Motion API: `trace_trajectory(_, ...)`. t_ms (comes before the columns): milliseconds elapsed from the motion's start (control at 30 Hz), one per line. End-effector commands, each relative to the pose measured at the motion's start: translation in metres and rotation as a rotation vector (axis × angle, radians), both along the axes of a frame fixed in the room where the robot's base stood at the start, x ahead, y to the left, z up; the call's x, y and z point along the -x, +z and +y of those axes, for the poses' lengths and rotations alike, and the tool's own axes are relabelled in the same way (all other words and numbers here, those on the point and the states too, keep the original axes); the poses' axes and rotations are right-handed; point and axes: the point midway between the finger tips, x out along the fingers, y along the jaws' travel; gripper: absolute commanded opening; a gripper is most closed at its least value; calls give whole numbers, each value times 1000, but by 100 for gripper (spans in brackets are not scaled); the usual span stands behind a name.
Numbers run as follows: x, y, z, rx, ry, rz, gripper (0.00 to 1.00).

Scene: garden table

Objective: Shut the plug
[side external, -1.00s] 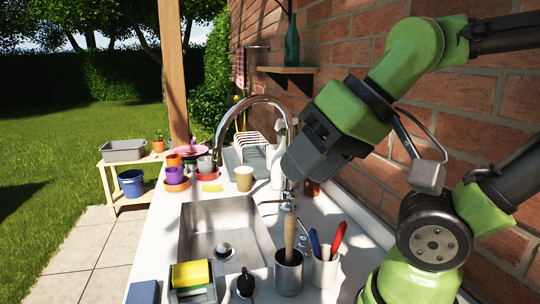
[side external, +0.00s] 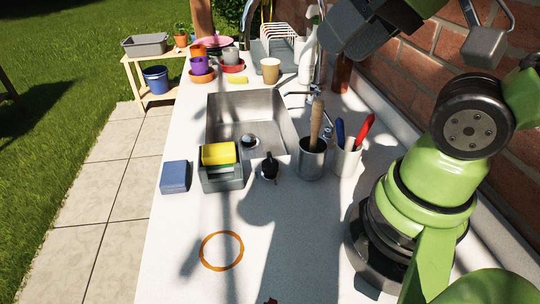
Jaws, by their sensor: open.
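The sink (side external: 284,108) is a steel basin set in the white counter. A small round metal plug or drain fitting (side external: 250,140) with a dark centre sits at its near end. I cannot tell whether it is raised or flush. A black knob (side external: 269,168) stands on the counter just in front of the sink's near rim. My gripper (side external: 334,40) is dark grey and hangs above the far right of the sink, by the tap. It is open, empty and well apart from plug and knob. The top edge of the view cuts part of it off.
A grey caddy (side external: 222,180) with yellow and green sponges is left of the knob. A blue block (side external: 174,177) and an orange ring (side external: 221,251) lie nearby. The front counter is largely clear.

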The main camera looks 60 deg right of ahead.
Motion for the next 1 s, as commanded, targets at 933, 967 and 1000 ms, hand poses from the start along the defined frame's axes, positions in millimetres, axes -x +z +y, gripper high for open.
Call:
trace_trajectory(933,-107,-31,-30,-54,-145,465,36)
trace_trajectory(967,-114,-37,-33,-59,-157,500,36)
trace_trajectory(1000,-123,-47,-38,-67,-171,544,36)
